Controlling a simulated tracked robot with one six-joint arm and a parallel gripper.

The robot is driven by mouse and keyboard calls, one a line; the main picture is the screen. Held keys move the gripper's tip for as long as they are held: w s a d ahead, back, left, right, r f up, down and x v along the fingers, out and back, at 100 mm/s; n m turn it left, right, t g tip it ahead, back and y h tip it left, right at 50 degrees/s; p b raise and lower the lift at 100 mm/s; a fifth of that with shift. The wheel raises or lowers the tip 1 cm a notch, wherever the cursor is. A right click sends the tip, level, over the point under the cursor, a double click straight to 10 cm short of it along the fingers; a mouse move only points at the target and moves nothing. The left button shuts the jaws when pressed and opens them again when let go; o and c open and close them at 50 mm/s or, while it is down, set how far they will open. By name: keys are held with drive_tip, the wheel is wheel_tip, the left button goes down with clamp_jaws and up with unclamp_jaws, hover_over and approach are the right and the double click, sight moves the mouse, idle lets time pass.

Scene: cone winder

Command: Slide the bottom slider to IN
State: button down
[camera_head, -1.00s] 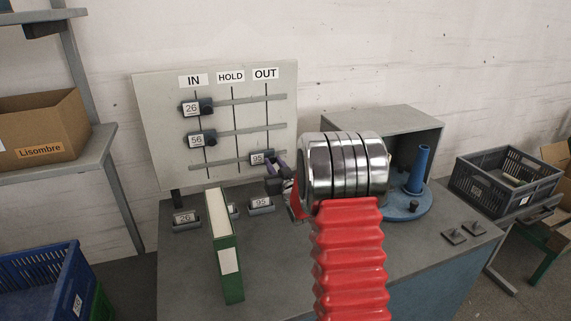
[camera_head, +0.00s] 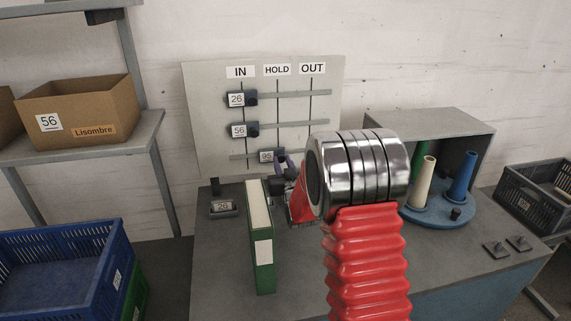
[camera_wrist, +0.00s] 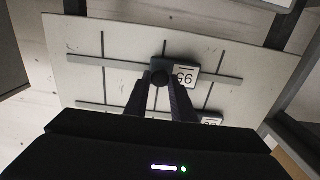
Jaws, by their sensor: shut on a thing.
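A grey board (camera_head: 205,130) on the wall side carries three sliders on horizontal rails under the labels IN, HOLD and OUT. The bottom slider (camera_head: 267,157), marked 95, is close to the HOLD line, its label side toward IN. It also shows upside down in the wrist view (camera_wrist: 186,75). My gripper (camera_wrist: 160,83) is shut on its dark knob. In the head view the gripper (camera_head: 283,165) is partly hidden by my arm. The slider marked 26 (camera_head: 237,100) and the slider marked 56 (camera_head: 239,130) are both at IN.
A green binder (camera_head: 264,260) stands on the grey table, close to the left of my arm. A holder marked 26 (camera_head: 222,208) is left of it. A blue stand (camera_head: 460,214) with cones is on the right. A blue crate (camera_head: 60,265) is at lower left.

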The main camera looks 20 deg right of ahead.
drive_tip(key=c, duration=1.5)
unclamp_jaws()
drive_tip(key=shift+s, duration=0.1)
drive_tip(key=s, duration=0.4)
drive_tip(key=s+a, duration=0.1)
drive_tip(key=s, duration=0.4)
drive_tip(key=s+a, duration=0.1)
drive_tip(key=s, duration=0.3)
drive_tip(key=shift+s+a, duration=0.2)
